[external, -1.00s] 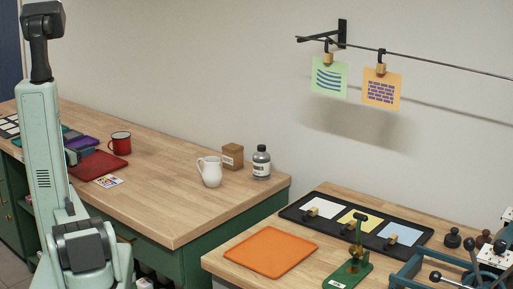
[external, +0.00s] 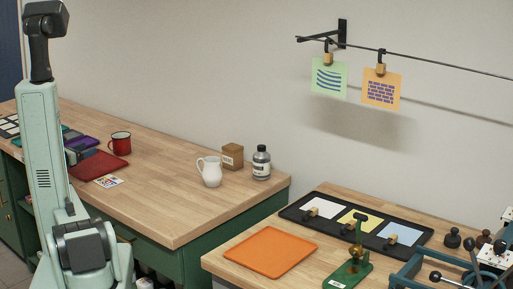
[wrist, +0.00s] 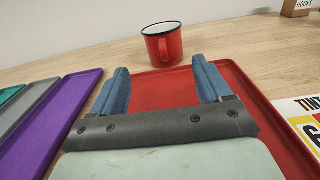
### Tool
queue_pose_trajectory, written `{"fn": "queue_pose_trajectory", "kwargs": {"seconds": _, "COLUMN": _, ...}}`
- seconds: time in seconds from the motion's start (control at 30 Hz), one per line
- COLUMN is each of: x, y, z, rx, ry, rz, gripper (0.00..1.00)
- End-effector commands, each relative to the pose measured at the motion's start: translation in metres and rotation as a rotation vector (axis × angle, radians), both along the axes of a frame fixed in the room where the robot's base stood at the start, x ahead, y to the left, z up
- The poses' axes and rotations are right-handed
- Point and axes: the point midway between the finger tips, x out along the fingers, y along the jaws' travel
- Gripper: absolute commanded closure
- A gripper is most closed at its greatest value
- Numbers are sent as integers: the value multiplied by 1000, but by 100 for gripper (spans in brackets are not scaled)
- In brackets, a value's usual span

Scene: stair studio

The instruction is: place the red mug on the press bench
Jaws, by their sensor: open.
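The red mug (external: 120,144) stands upright on the left wooden bench, just beyond the red tray. In the wrist view the mug (wrist: 170,47) shows its dark rim and handle, beyond the tray's far edge. My gripper (wrist: 160,72) is open and empty, its blue fingers above the red tray and pointing toward the mug, apart from it.
The red tray (external: 98,168) and a purple tray (wrist: 50,120) lie by the gripper. A white pitcher (external: 210,172), brown box (external: 232,155) and grey bottle (external: 261,163) stand on the left bench. An orange tray (external: 270,252) and black tray (external: 290,212) occupy the press bench. A gap separates the benches.

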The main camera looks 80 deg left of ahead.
Motion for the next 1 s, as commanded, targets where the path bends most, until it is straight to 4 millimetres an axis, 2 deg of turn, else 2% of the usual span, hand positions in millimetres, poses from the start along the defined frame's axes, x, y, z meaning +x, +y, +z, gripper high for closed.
{"fn": "queue_pose_trajectory", "kwargs": {"seconds": 0.4, "x": 45, "y": 47, "z": 0, "rx": 1, "ry": -1, "rz": -2, "gripper": 22}}
{"fn": "queue_pose_trajectory", "kwargs": {"seconds": 0.77, "x": 63, "y": 62, "z": -1, "rx": 1, "ry": -1, "rz": -1, "gripper": 22}}
{"fn": "queue_pose_trajectory", "kwargs": {"seconds": 1.0, "x": 86, "y": 83, "z": -4, "rx": 1, "ry": -1, "rz": -2, "gripper": 22}}
